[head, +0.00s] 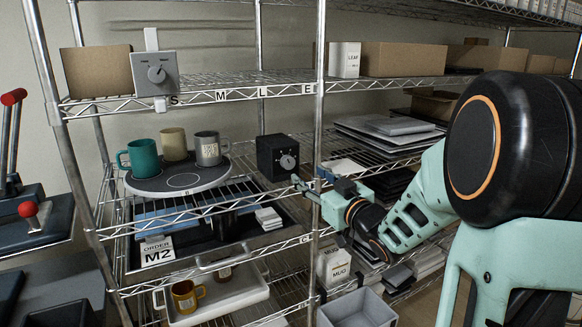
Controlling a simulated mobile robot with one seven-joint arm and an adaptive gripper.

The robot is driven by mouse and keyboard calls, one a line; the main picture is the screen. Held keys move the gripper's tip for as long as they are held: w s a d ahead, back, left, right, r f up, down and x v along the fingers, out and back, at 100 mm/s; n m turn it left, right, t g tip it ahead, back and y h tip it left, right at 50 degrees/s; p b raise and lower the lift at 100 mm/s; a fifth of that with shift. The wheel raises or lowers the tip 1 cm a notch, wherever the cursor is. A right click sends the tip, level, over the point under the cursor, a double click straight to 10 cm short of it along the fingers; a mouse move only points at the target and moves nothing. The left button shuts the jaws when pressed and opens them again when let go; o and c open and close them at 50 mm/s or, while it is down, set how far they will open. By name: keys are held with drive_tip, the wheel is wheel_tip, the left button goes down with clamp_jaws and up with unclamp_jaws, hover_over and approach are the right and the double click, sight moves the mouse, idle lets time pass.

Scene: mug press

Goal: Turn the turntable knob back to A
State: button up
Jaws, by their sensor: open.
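A black box (273,152) with a round grey knob (288,161) on its front stands on the middle shelf. It is just right of the round dark turntable (205,183). The knob's pointer and markings are too small to read. A teal mug (142,158), a cream mug (173,144) and a grey mug (208,150) with a pale label stand on the turntable. My gripper (299,183) is open, below and slightly right of the knob, apparently in front of the shelf. Its fingers look clear of the knob, but the exact gap is hard to tell.
A shelf post (320,115) rises just right of the black box. A grey box with another dial (156,74) hangs on the upper shelf rail. A white tray (215,298) with mugs is below. A grey bin (357,309) stands under my arm.

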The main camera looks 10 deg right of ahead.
sight(290, 164)
drive_tip(key=x, duration=1)
drive_tip(key=shift+w+a+f, duration=0.15)
drive_tip(key=shift+w+f, duration=0.05)
drive_tip(key=shift+f, duration=0.1)
drive_tip(key=c, duration=1.1)
drive_tip(key=shift+b, duration=0.3)
drive_tip(key=shift+c, duration=0.2)
